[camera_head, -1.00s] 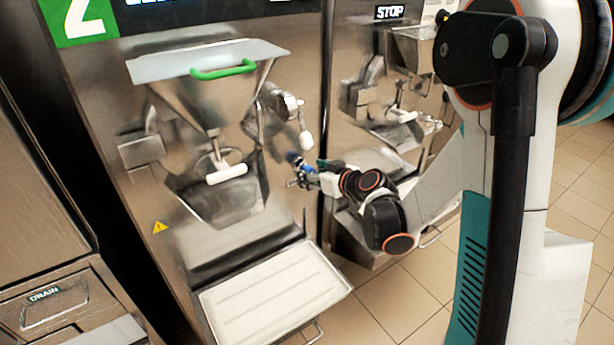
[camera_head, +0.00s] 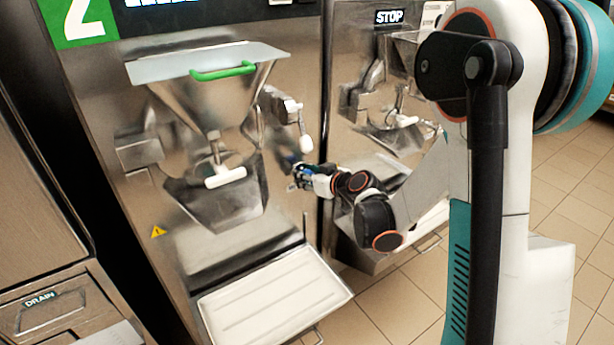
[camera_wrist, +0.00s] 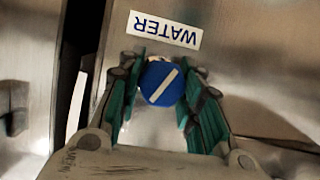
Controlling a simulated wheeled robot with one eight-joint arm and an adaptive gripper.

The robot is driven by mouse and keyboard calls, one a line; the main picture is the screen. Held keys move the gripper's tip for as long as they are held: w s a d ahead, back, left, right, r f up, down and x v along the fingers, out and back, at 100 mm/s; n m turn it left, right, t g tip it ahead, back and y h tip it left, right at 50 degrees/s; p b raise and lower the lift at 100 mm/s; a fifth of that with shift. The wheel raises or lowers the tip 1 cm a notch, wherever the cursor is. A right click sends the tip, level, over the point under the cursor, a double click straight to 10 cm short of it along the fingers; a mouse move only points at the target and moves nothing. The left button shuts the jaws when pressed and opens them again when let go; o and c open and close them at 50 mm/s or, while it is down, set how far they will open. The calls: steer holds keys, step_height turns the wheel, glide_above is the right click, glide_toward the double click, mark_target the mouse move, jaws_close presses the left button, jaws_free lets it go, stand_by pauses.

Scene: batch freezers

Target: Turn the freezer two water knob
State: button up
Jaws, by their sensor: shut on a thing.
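The water knob (camera_wrist: 163,84) is a round blue knob with a pale slanted line across its face, seen in the wrist view. A WATER label (camera_wrist: 164,30) appears upside down just above it there. My gripper (camera_wrist: 166,88) has its green-lined fingers on both sides of the knob, shut on it. In the head view my gripper (camera_head: 298,176) is at the right side of the front of freezer two (camera_head: 90,95), below the white-ended lever (camera_head: 305,143). The knob itself is mostly hidden by the gripper there.
A hopper with a green handle (camera_head: 222,71) and a white-handled spout (camera_head: 225,177) are left of my gripper. A white tray (camera_head: 275,298) juts out below. Another freezer with a STOP label (camera_head: 389,16) stands close on the right, past a dark gap.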

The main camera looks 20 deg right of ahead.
steer(key=shift+m, duration=0.3)
steer(key=m+y, duration=0.3)
steer(key=shift+d+m+g, duration=0.1)
steer(key=shift+m+g, duration=0.2)
steer(key=shift+m, duration=0.1)
steer(key=m+y, duration=0.2)
steer(key=m, duration=0.2)
steer(key=shift+f+m+y, duration=0.1)
steer(key=shift+m+y, duration=0.2)
steer(key=shift+y, duration=0.1)
steer(key=shift+t, duration=0.4)
steer(key=o, duration=1.1)
steer(key=v, duration=1.2)
steer(key=shift+d, duration=0.1)
